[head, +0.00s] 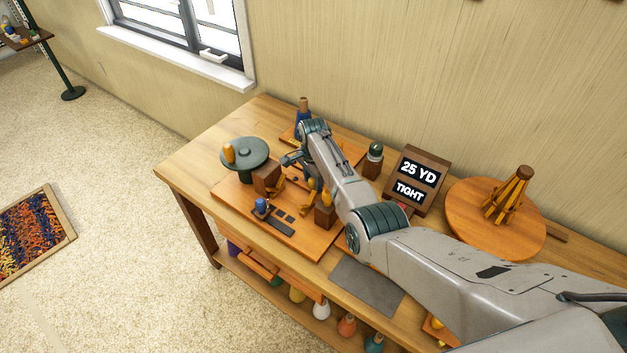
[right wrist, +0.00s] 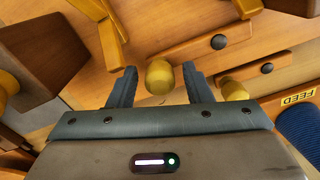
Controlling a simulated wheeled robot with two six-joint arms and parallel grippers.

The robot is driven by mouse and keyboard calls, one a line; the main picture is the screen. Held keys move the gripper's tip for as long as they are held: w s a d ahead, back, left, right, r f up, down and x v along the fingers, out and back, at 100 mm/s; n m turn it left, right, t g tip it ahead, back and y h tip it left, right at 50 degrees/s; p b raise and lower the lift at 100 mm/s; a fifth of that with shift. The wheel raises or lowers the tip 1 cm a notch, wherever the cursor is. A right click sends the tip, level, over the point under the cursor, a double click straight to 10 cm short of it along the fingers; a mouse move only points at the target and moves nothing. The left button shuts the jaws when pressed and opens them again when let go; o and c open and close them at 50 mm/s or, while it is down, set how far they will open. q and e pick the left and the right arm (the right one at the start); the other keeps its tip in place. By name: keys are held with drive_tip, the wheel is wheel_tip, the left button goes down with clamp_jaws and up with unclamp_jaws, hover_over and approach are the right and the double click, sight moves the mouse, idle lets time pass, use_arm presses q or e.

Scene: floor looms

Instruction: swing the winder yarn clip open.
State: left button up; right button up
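The winder (head: 235,195) is an orange wooden board on the bench with wooden blocks, yellow parts and a dark green disc. My right gripper (head: 290,160) is over the winder's back part. In the right wrist view my right gripper (right wrist: 159,70) has its two fingers apart. A round yellow knob (right wrist: 159,78) shows between them, with gaps on both sides. Beyond it are a wooden bar with a black pivot (right wrist: 205,45) and a second pivoted bar (right wrist: 262,70) with a yellow end. I cannot tell for sure which of these is the yarn clip. My left gripper is out of view.
A brown block (right wrist: 40,50) stands close left of the fingers, and a blue piece (right wrist: 300,128) by a FEED label is at right. A sign (head: 416,180) reads 25 YD, TIGHT. A round wooden swift (head: 470,225) stands farther right. A grey mat (head: 366,287) lies in front.

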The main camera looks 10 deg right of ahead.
sight(313, 179)
drive_tip(key=shift+r, duration=0.1)
wheel_tip(313, 179, up, 11)
drive_tip(key=b, duration=0.1)
drive_tip(key=shift+b, duration=0.35)
drive_tip(key=shift+f, duration=0.2)
